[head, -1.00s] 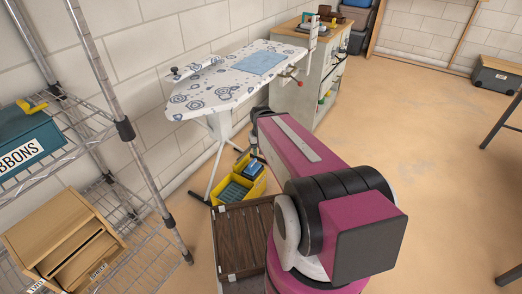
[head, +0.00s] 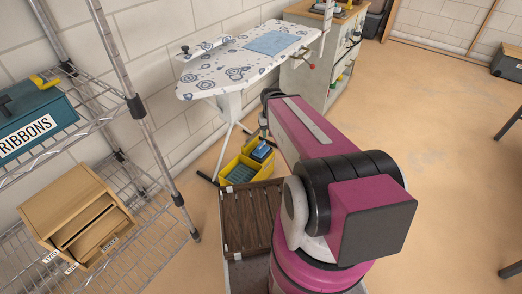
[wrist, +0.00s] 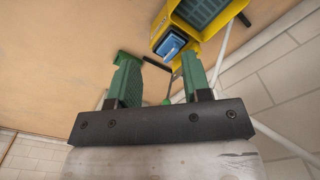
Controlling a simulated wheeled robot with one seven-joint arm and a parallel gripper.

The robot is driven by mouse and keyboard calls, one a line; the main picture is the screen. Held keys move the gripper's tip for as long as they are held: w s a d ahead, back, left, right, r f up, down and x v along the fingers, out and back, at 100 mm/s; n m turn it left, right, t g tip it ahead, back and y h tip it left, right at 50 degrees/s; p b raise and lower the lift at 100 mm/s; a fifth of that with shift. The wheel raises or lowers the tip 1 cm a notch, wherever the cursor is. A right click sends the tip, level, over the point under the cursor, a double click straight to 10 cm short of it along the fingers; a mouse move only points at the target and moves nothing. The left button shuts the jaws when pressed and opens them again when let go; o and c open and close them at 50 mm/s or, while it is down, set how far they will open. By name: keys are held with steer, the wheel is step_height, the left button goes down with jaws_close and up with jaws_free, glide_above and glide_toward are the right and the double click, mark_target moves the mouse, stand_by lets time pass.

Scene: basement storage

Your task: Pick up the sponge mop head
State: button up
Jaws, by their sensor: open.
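A blue block (head: 262,152), which looks like the sponge mop head, sits in a yellow bin (head: 222,170) on the floor by the ironing board's legs. In the wrist view the blue block (wrist: 170,45) has a paler face and lies at the near end of the yellow bin (wrist: 207,34). My gripper (wrist: 158,72) has two green fingers spread apart with nothing between them. The block shows beyond the fingertips, apart from them. In the head view my arm hides the fingers.
An ironing board (head: 225,75) stands over the bin against the wall. A wire shelf (head: 139,108) with a ribbons box (head: 40,118) and a wooden organizer (head: 75,205) is at left. A cabinet (head: 303,85) stands behind. Open floor (head: 440,150) lies right.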

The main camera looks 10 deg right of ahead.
steer(key=shift+o, duration=0.5)
steer(key=m, duration=0.9)
glide_above(261, 144)
step_height(261, 144, down, 18)
steer(key=f, duration=0.5)
steer(key=shift+w+d+f, duration=0.25)
steer(key=shift+w+f, duration=0.05)
steer(key=shift+w, duration=0.05)
steer(key=shift+s+a+f, duration=0.1)
steer(key=shift+s+f, duration=0.05)
steer(key=shift+f, duration=1.25)
steer(key=shift+s+a+f, duration=0.1)
steer(key=shift+s+f, duration=0.05)
steer(key=shift+f, duration=1.2)
jaws_close()
